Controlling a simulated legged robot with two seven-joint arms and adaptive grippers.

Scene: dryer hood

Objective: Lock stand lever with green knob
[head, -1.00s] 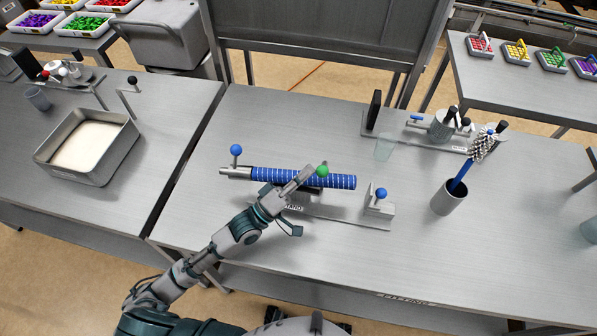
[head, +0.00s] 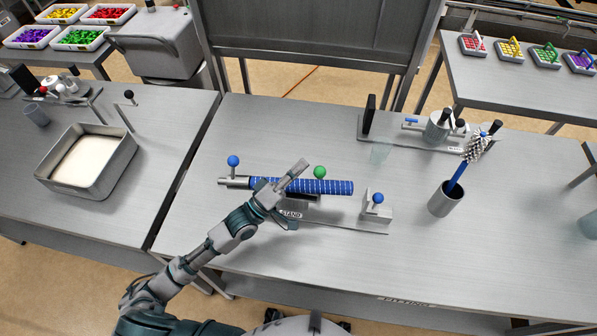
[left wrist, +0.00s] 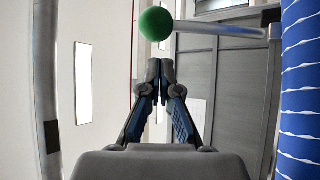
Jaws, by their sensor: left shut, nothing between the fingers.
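The green knob (head: 320,172) stands just behind the blue banded cylinder (head: 330,187), which lies across the stand (head: 335,223). In the left wrist view the green knob (left wrist: 155,24) sits on the end of a pale rod (left wrist: 215,29), just beyond my fingertips and slightly left of them. The cylinder (left wrist: 299,100) fills the right edge there. My left gripper (head: 302,165) is shut and empty, over the cylinder, left of the green knob and apart from it. My right gripper is not in view.
A blue knob (head: 233,161) is at the cylinder's left end; another blue knob (head: 378,198) is on the bracket at right. A cup with a brush (head: 446,199) stands farther right. A sand tray (head: 88,160) is on the left table. The front right tabletop is clear.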

